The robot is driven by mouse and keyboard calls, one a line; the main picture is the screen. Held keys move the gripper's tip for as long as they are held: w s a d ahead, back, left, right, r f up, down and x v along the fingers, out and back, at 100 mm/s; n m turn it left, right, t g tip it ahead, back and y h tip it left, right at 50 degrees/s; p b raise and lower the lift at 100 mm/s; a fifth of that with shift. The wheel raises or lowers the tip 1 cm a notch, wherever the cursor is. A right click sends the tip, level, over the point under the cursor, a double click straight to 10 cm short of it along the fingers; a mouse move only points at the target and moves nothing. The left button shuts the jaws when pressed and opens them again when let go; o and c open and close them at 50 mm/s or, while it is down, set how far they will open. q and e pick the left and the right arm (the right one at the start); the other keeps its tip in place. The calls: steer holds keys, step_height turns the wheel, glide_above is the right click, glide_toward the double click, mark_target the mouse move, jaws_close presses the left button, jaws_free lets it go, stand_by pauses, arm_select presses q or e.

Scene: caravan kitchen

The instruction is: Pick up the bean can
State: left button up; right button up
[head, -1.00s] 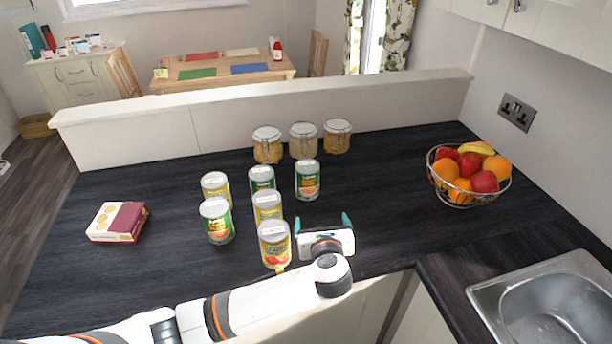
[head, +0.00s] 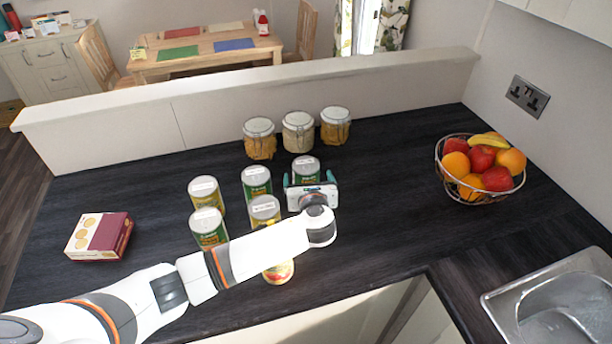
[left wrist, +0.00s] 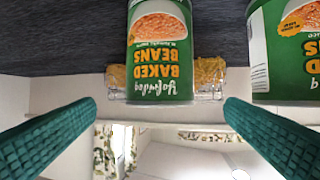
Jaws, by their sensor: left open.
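A green-labelled bean can (head: 306,166) stands upright on the dark worktop, its lower part hidden behind my left gripper (head: 309,178). In the left wrist view the bean can (left wrist: 160,55) appears upside down, its "Baked Beans" label facing me. My left gripper (left wrist: 162,103) is open, with a teal finger on each side of the can. I cannot tell whether the fingertips reach beside it or stop just short. A second green bean can (head: 257,183) stands to the left and also shows in the left wrist view (left wrist: 285,55). My right gripper is not in view.
Yellow cans (head: 205,192) (head: 265,208) (head: 279,272) and another green can (head: 208,228) stand left of or under my arm. Jars (head: 298,133) stand behind. A box (head: 99,236) lies left; a fruit bowl (head: 480,168) and sink (head: 555,300) are right.

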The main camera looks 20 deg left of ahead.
mark_target(306, 168)
arm_select(q)
steer(key=shift+x, duration=0.9)
steer(key=shift+p+x, duration=0.65)
steer(key=shift+x, duration=2.05)
steer(key=c, duration=1.4)
